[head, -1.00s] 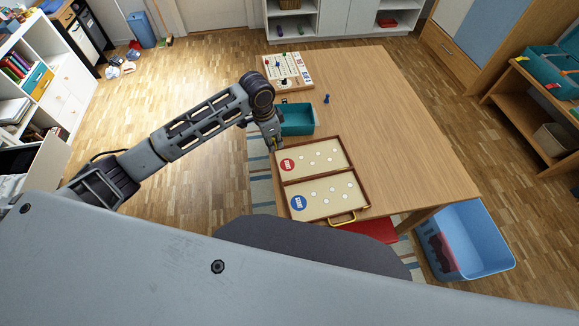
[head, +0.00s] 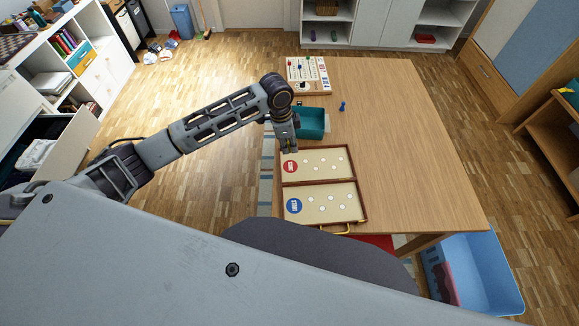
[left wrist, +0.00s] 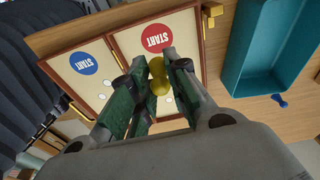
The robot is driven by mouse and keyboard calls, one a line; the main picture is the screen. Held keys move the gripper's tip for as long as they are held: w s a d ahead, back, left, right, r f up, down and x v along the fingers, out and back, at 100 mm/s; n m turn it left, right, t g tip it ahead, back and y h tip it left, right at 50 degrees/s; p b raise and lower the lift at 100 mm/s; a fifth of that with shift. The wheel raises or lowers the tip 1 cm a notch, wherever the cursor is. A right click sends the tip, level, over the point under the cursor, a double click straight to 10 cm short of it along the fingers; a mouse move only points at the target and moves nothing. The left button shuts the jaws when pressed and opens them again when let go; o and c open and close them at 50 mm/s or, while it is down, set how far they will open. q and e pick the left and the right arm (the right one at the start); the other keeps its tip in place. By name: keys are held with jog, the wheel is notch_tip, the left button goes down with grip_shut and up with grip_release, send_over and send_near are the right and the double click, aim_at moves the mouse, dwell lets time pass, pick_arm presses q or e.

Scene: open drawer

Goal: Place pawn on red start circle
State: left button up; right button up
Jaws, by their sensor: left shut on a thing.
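The game board (head: 320,185) lies open on the table's near left, with a red start circle (head: 290,167) on its far half and a blue start circle (head: 294,206) on its near half. My left gripper (head: 289,148) is at the board's far left edge, close to the red circle. In the left wrist view, the left gripper (left wrist: 158,90) is shut on a yellow pawn (left wrist: 158,78), with the red circle (left wrist: 156,38) just beyond it. The pawn is hard to make out in the head view. My right gripper is not in view.
A teal tray (head: 317,123) stands just behind the board, close to my left gripper. A blue pawn (head: 342,105) stands right of the tray. Another game (head: 308,76) lies at the table's back left. The table's right side (head: 420,150) is clear.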

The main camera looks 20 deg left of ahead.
pick_arm(q)
send_over(290, 166)
jog(key=shift+s+a+f, duration=0.1)
jog(key=shift+f, duration=3.05)
jog(key=shift+f, duration=1.9)
jog(key=o, duration=0.7)
notch_tip(290, 166, up, 12)
jog(key=a, duration=0.1)
jog(key=shift+s+a, duration=0.35)
